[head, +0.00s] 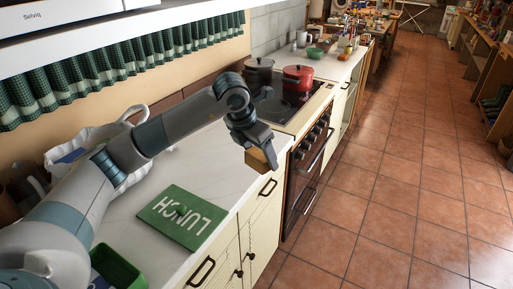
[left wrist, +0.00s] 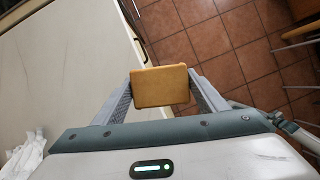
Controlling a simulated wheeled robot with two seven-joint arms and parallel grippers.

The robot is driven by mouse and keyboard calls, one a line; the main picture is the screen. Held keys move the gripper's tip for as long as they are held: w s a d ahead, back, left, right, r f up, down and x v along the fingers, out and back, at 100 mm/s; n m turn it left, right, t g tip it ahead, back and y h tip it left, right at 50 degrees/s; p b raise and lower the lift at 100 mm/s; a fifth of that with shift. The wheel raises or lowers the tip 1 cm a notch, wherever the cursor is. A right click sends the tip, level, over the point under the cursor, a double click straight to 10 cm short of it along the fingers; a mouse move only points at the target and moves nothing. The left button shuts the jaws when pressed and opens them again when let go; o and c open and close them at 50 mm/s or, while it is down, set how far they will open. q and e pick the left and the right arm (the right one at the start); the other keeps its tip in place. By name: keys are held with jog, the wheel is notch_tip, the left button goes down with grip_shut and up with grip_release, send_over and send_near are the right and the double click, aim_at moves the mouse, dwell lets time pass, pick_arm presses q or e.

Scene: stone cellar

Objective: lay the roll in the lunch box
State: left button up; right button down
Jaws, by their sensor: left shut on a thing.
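My left gripper (head: 259,145) is shut on a golden-brown roll (head: 262,158) and holds it near the counter's front edge, by the stove. In the left wrist view the block-shaped roll (left wrist: 160,86) sits between the two grey fingers. A green panel marked LUNCH (head: 182,217), which looks like the lunch box lid, lies on the counter below and left of the gripper. A green open box (head: 118,268), apparently the lunch box, stands at the bottom left, well away from the roll. My right gripper is not seen.
The white counter (head: 150,183) is clear around the lid. A white bag (head: 135,128) lies at the back left. The stove beyond carries a red pot (head: 298,78) and a dark pot (head: 258,72). The tiled floor (head: 400,180) at the right is open.

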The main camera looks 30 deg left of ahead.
pick_arm(q)
jog(key=s+d+f+m+g, duration=0.1)
jog(key=s+d+m+g, duration=0.1)
jog(key=s+m, duration=0.4)
jog(key=s+d+f+m+g+y, duration=0.1)
jog(key=s+m, duration=0.6)
jog(key=m, duration=0.8)
jog(key=s+d+f+m+g, duration=0.3)
jog(key=s+d+m+g, duration=0.2)
jog(key=m, duration=0.6)
jog(key=shift+s+f+g+y, duration=0.15)
jog(key=shift+s+g+y, duration=0.25)
jog(key=shift+s, duration=0.85)
jog(key=shift+w+d, duration=0.1)
jog(key=shift+d, duration=0.1)
